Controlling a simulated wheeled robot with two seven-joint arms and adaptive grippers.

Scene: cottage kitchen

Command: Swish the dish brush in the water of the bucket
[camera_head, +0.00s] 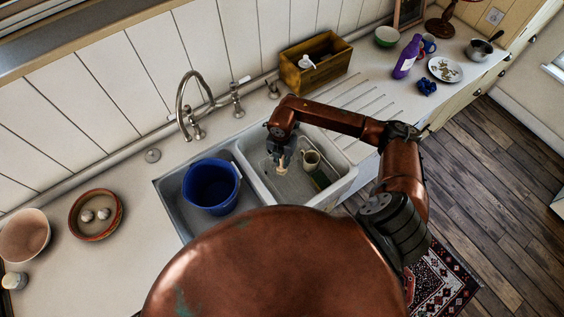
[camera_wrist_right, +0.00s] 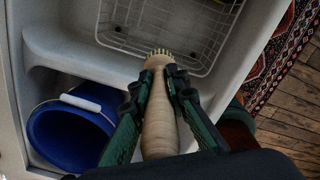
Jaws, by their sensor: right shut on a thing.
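The blue bucket (camera_head: 211,186) stands in the left basin of the sink, and it also shows at the lower left of the right wrist view (camera_wrist_right: 72,130). Its inside looks dark, and I cannot make out the water. My right gripper (camera_head: 283,160) is over the right basin, to the right of the bucket. In the right wrist view the right gripper (camera_wrist_right: 163,77) is shut on the wooden handle of the dish brush (camera_wrist_right: 159,115). The brush's bristles point away from the wrist, over the basin. My left gripper is not in view.
A curved tap (camera_head: 181,105) rises behind the left basin. A wooden caddy (camera_head: 316,65) stands behind the right basin.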

